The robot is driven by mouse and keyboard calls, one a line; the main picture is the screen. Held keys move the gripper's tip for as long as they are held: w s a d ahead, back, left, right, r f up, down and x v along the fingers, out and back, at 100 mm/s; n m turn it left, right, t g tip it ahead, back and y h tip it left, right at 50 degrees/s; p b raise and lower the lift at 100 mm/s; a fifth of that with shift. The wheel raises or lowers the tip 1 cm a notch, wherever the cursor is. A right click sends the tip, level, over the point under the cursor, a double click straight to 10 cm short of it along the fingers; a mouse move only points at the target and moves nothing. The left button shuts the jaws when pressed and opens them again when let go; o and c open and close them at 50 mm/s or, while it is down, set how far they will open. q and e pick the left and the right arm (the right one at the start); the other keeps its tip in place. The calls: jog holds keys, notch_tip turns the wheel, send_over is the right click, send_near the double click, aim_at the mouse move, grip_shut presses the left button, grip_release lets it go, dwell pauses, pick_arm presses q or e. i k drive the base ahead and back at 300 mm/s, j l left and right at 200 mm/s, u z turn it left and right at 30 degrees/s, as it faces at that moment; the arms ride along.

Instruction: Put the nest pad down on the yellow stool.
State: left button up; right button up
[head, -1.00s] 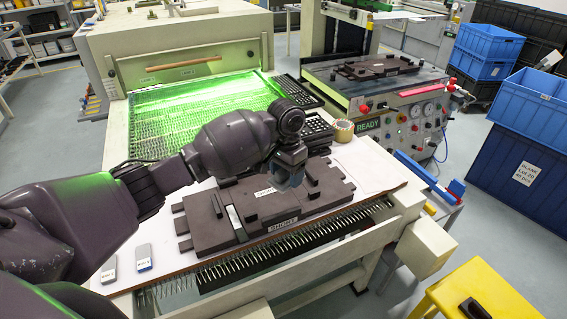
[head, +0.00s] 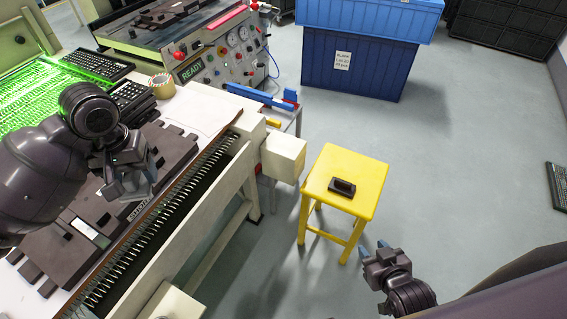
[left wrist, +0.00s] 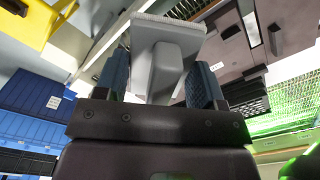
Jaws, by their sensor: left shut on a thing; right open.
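The yellow stool (head: 350,161) stands on the floor right of the work table in the head view. A small dark block (head: 342,187) lies on its seat. My left gripper (head: 130,184) is over the dark fixture on the table, away from the stool. In the left wrist view its blue fingers (left wrist: 160,88) are shut on a grey piece with a raised grip and a pale fringed edge, which I take as the nest pad (left wrist: 165,50). The pad is hard to make out in the head view. My right gripper (head: 374,248) is open and empty, just in front of the stool.
The dark fixture (head: 84,229) covers much of the table. A cream box (head: 284,157) at the table corner is close to the stool's left side. Blue crates (head: 355,62) stand behind. Floor right of the stool is clear; most of the seat is bare.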

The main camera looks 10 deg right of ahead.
aim_at(353, 164)
jog(key=i+l+z, duration=0.15)
jog(key=l, duration=0.3)
jog(key=i+l+z, duration=0.15)
jog(key=l, duration=0.35)
jog(key=i+l+z, duration=0.1)
jog(key=i+l, duration=0.2)
jog(key=i+l+z, duration=0.15)
jog(key=l, duration=0.35)
jog(key=i, duration=0.1)
